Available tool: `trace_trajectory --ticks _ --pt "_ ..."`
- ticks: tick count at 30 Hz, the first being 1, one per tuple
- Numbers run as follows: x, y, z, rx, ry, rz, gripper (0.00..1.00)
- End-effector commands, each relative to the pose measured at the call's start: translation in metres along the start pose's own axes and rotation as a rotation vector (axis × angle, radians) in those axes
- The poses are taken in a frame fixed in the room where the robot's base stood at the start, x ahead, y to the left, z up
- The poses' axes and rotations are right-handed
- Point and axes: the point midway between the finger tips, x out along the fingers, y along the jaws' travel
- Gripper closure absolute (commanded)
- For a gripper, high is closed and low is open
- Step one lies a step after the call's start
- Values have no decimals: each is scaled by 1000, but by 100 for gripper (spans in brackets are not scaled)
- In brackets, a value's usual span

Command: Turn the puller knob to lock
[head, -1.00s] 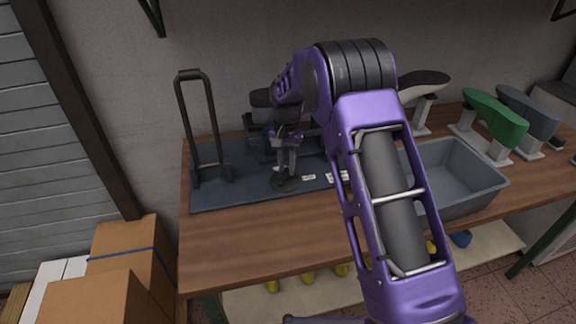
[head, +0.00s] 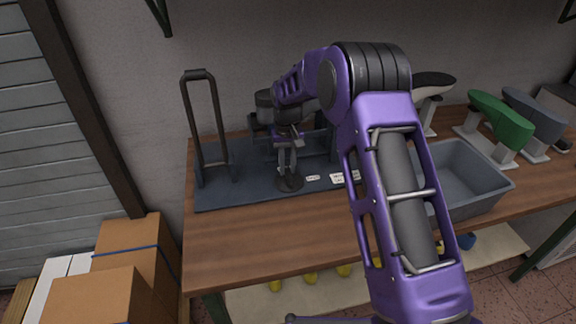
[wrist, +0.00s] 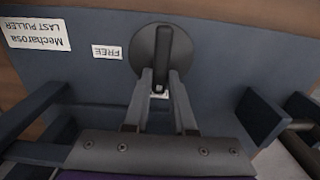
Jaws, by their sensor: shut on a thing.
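The puller knob is a dark round disc (head: 290,183) with a raised grip bar, on the blue-grey base plate (head: 240,190) of the last puller. In the wrist view the knob (wrist: 165,42) is at top centre, its bar pointing toward my gripper. My gripper (wrist: 161,77) is shut on the knob's bar, one finger on each side; in the head view my gripper (head: 288,168) is over the knob. A small "FREE" label (wrist: 107,52) lies left of the knob in the wrist view. Another pale label (wrist: 160,96) is mostly hidden between the fingers.
A tall black hoop handle (head: 208,120) rises from the plate's left. A grey bin (head: 465,185) stands on the right, with a green last (head: 500,120) and other lasts behind. A "Mecharosa LAST PULLER" label (wrist: 35,33) is on the plate. The wooden bench front (head: 270,235) is clear.

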Motion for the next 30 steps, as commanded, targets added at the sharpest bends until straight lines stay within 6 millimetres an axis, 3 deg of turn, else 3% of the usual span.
trace_trajectory --ticks 13,14,18,30 --pt "-1 0 -1 -12 3 0 100" --pt "-1 0 -1 -12 3 0 73" --pt "-1 0 0 -11 2 0 47" --pt "-7 0 -1 -10 2 0 46"
